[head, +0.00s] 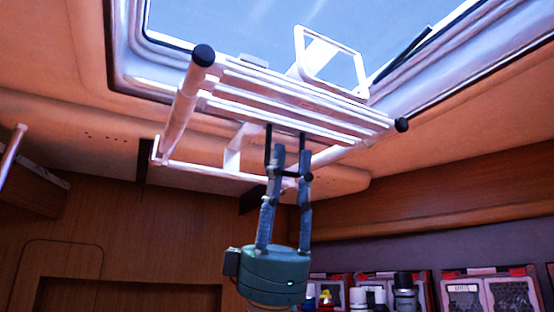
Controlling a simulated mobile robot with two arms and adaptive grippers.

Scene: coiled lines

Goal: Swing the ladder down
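The ladder (315,105) is a pale metal frame with several parallel bars and black end caps. In the head view it is up under the roof opening, close to level. My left gripper is not in view.
The bright roof hatch (220,25) lies above the ladder. A wood-panelled wall (130,230) is at the back left. Racks (490,290) and several small bottles (404,292) line the lower right. The space at left below the ladder looks clear.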

